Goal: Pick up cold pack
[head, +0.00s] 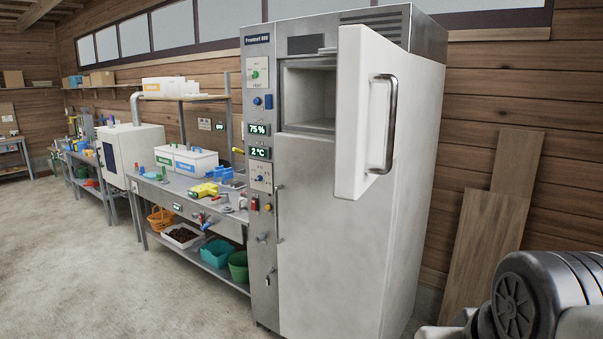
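A tall grey cabinet (330,220) stands in the middle of the head view. Its small upper white door (362,120) is swung open toward the right, with a metal handle (390,122) on its face. Behind the door is an upper compartment (308,98), partly hidden by it. A small pale edge (327,50) shows at the compartment's top; I cannot tell what it is. I cannot make out a cold pack anywhere. My gripper is not in view; only part of my arm shows at the lower right.
A workbench (185,193) with white boxes (186,160) and small tools stands left of the cabinet, with tubs (216,252) on its lower shelf. Wooden boards (487,235) lean against the wall at right. The concrete floor (120,285) at front left is clear.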

